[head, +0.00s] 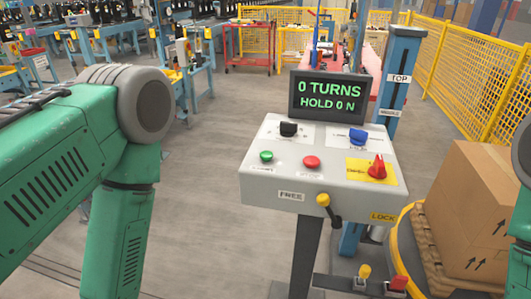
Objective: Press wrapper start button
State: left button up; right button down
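The wrapper's control panel (320,165) stands on a dark post in the middle of the head view. A small green button (266,156) sits at its left, and a red button (312,162) sits to the right of it. The labels under both buttons are too small to read. Above the panel, a screen (341,97) reads "0 TURNS" and "HOLD 0 N". My green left arm fills the left side, apart from the panel; its gripper is out of the picture. Only a sliver of my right arm shows at the right edge, and its gripper is not visible.
The panel also has a black knob (289,129), a blue knob (358,137), a red switch (377,167) on a yellow plate and a yellow-tipped lever (323,200). A cardboard box (469,215) on a pallet stands at the right. Yellow fencing (460,65) is behind. The floor left of the panel is clear.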

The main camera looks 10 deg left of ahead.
aim_at(267, 156)
jog(key=i+j+z, duration=0.2)
jog(key=j+z, duration=0.15)
jog(key=j, duration=0.8)
jog(key=j+z, duration=0.3)
jog(key=j, duration=0.85)
jog(key=i, duration=0.05)
